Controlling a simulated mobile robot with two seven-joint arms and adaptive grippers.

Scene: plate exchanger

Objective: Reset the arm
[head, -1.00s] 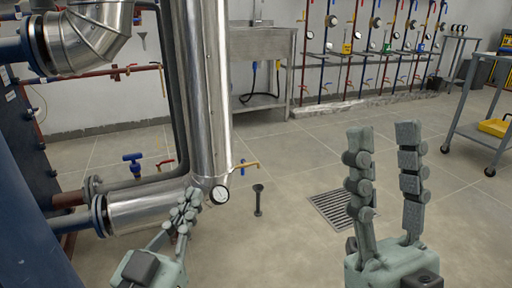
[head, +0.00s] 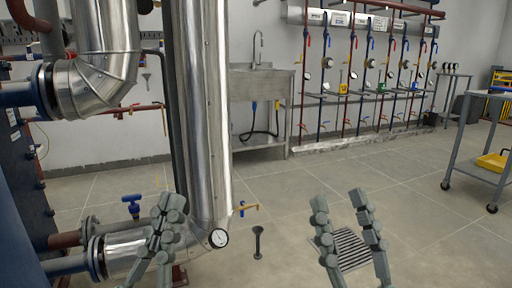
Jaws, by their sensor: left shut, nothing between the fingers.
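My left gripper (head: 168,204) is at the lower left. Its two grey-green fingers are together with nothing between them, in front of the lower silver pipe (head: 125,250). My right gripper (head: 340,200) is at the lower right centre, its fingers pointing up and apart, empty, with floor and part of a floor drain (head: 350,255) seen between them. Both palms are below the frame.
A tall silver pipe (head: 205,120) with a round gauge (head: 219,238) and a brass-ended valve (head: 246,208) stands left of centre. A steel sink (head: 262,78) and several gauged lines stand at the wall. A cart (head: 468,140) is at right.

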